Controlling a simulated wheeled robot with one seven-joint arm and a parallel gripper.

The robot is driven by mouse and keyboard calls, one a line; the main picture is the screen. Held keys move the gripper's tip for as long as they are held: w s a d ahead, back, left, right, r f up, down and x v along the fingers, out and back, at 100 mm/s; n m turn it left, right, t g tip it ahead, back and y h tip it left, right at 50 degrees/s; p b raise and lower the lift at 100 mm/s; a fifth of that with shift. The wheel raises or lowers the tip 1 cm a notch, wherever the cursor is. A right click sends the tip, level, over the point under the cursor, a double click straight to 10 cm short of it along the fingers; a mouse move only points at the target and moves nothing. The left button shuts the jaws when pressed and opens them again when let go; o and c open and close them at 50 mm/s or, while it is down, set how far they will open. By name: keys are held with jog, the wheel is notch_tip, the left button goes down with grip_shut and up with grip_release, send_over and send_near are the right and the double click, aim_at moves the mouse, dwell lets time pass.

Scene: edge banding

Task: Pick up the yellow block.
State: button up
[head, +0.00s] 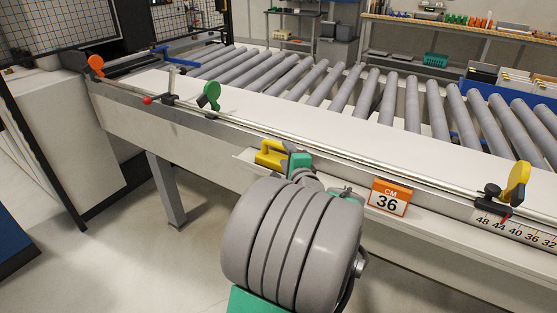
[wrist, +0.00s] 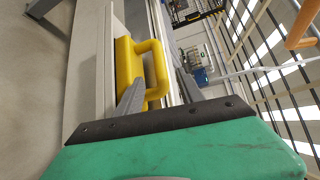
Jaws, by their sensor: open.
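The yellow block (head: 271,154) has a loop handle and sits on the narrow front ledge of the roller table. In the head view my arm and green gripper body cover the space just right of it. In the wrist view the yellow block (wrist: 128,68) is close ahead, with its handle on the right side. My gripper (wrist: 150,95) is open, with its grey fingertips close to the block's near end, one on either side of the handle's near part. I cannot tell whether the fingers touch it. In the head view the fingers are hidden behind my arm.
The roller table (head: 300,85) runs across behind the ledge, with a metal rail along its front. A green knob (head: 212,92) and a yellow knob (head: 517,182) stick up from the rail.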

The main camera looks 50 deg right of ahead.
aim_at(283, 149)
jog(key=x, duration=0.4)
jog(key=shift+w+d, duration=0.2)
jog(key=shift+c, duration=0.3)
grip_shut()
dwell(0.8)
